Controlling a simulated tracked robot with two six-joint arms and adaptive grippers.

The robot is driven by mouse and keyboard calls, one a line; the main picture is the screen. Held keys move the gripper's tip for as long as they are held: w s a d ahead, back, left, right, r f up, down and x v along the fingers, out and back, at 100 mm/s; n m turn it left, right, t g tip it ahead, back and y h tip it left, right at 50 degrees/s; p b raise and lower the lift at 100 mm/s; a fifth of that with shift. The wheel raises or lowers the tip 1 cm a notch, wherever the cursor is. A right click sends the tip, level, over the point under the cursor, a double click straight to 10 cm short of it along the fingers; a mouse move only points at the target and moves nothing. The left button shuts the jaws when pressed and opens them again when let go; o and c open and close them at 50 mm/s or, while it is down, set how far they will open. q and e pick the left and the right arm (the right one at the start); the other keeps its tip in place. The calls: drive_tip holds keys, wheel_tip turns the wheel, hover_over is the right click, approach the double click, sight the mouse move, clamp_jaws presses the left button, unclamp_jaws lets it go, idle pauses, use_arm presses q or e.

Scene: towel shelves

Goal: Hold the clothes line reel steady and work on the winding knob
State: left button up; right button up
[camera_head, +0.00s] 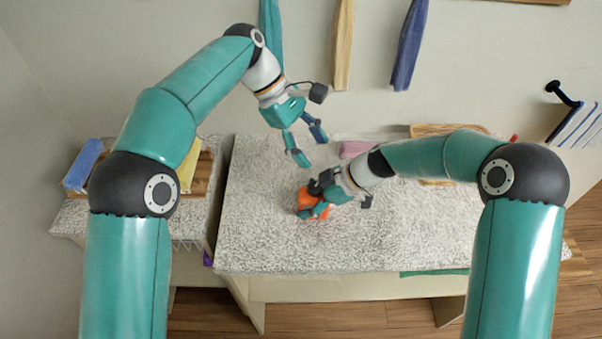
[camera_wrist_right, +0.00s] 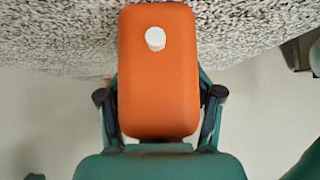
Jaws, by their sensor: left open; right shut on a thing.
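The clothes line reel is an orange rounded block (camera_head: 305,196) on the speckled white table, left of its middle. It also fills the centre of the right wrist view (camera_wrist_right: 158,85). The winding knob (camera_wrist_right: 155,38), a small white stub, stands on the reel's face near its upper end there; I cannot make it out in the head view. My right gripper (camera_head: 318,203) is shut on the reel, one finger along each side. My left gripper (camera_head: 311,146) is open and empty, above and behind the reel, apart from it.
A pink folded cloth (camera_head: 355,149) lies behind the reel, near a wooden tray (camera_head: 437,130). Teal, yellow (camera_head: 343,45) and blue (camera_head: 409,45) towels hang on the back wall. A side shelf at left holds a blue towel (camera_head: 82,165). The table front is clear.

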use_arm(q)
drive_tip(key=s+f+g+h, duration=0.1)
drive_tip(key=h, duration=0.1)
drive_tip(key=n+t+h, duration=0.2)
drive_tip(key=n+h, duration=0.4)
approach(308, 186)
drive_tip(key=x, duration=0.9)
drive_tip(key=shift+c, duration=0.3)
clamp_jaws()
